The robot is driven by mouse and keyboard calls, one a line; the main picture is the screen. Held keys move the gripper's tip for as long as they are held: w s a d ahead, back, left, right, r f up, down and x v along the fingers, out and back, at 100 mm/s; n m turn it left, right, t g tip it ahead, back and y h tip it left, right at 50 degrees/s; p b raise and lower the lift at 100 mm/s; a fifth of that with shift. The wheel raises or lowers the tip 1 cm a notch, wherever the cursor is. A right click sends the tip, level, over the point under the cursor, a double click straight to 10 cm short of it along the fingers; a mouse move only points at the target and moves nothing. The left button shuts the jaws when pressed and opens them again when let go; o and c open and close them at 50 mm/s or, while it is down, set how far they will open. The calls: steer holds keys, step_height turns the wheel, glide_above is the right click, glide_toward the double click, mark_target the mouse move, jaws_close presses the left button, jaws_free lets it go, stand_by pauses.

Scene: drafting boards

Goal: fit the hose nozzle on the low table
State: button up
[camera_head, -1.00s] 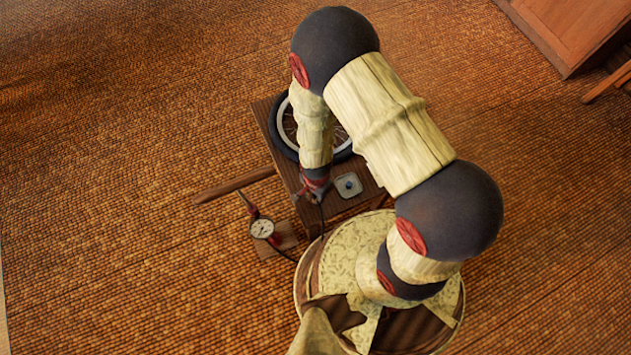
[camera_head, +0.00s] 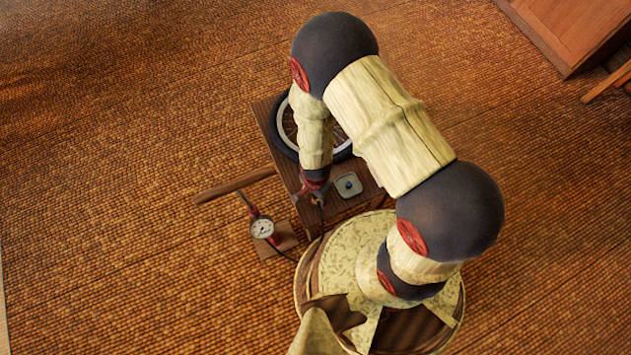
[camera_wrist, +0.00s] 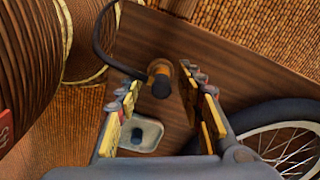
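The hose nozzle (camera_wrist: 160,79), dark with a brass-coloured part, stands on the low table (camera_wrist: 225,70) in the wrist view. A black hose (camera_wrist: 101,45) curves from it to the upper left. My gripper (camera_wrist: 158,88) is open, with one finger on each side of the nozzle and a visible gap to each. The nozzle shows around the level of the fingertips; I cannot tell its exact depth. In the head view my gripper (camera_head: 318,196) is over the front part of the low table (camera_head: 263,112), and the nozzle is too small to make out.
A wheel (camera_head: 287,128) lies on the table behind my gripper. A small pale dish (camera_head: 348,186) with a dark blue knob sits to the right. A pump with a round gauge (camera_head: 262,228) stands on the floor at the table's left. Matting is clear further left.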

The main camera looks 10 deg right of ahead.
steer(key=shift+r, duration=0.1)
step_height(320, 180, up, 12)
stand_by(1.0)
stand_by(0.4)
steer(key=s+d+n+g, duration=0.1)
steer(key=s+n+g, duration=0.1)
steer(key=s+n, duration=0.3)
steer(key=d+r+n+t+p, duration=0.2)
steer(key=d+r, duration=0.1)
steer(key=r, duration=1.2)
steer(key=w+d+r+n+t+p, duration=0.1)
steer(key=d+r+n+t+p, duration=0.1)
steer(key=r, duration=1.4)
steer(key=w+d+r+n+t+p, duration=0.1)
steer(key=d+r+n+t+p, duration=0.1)
steer(key=r, duration=1.4)
steer(key=shift+w+d+t+p, duration=0.15)
steer(key=shift+d+t+p, duration=0.55)
steer(key=shift+d, duration=0.5)
steer(key=shift+r, duration=0.1)
